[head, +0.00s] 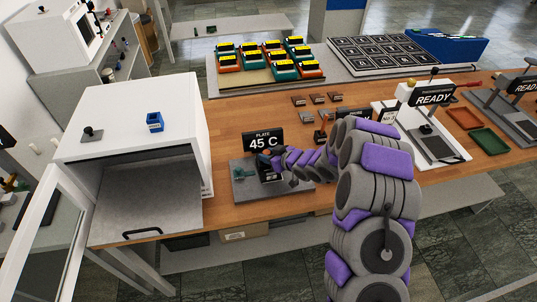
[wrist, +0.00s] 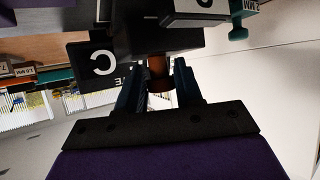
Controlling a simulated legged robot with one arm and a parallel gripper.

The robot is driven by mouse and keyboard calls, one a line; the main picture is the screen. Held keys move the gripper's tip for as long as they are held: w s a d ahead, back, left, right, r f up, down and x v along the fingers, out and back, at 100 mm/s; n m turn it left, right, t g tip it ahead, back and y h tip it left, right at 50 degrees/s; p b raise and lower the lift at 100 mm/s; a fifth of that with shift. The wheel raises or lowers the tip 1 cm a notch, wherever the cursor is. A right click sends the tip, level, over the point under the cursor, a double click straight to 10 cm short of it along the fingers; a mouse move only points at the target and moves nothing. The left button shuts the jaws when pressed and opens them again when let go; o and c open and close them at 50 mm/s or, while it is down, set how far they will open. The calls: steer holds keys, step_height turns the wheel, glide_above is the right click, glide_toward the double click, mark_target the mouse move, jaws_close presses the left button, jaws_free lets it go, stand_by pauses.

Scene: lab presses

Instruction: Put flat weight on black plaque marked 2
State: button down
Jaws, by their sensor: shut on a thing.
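My gripper (head: 272,156) is low over the grey heating plate base (head: 241,190), in front of the black "PLATE 45 C" sign (head: 263,137). In the wrist view, my gripper (wrist: 160,88) has its dark fingers shut on a brown knob (wrist: 157,70) joined to a black block (wrist: 135,32). This looks like a flat weight with its handle, though I cannot be sure. Whether the block touches the plate is unclear. Black square plaques (head: 386,53) sit in a white-edged tray at the back; their marks are too small to read, so I cannot tell which is 2.
A white open-fronted oven (head: 135,120) stands to the left. Orange and teal blocks (head: 265,58) stand on a board at the back. Small brown blocks (head: 316,98) lie mid-table. Presses with "READY" signs (head: 433,96) and red and green trays (head: 490,141) are at right.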

steer(key=shift+f, duration=0.25)
steer(key=c, duration=0.7)
jaws_free()
steer(key=shift+c, duration=0.2)
steer(key=shift+r, duration=0.2)
steer(key=p+v, duration=0.1)
steer(key=v, duration=1.1)
steer(key=shift+p, duration=0.3)
steer(key=shift+d+r, duration=0.1)
steer(key=shift+d, duration=0.1)
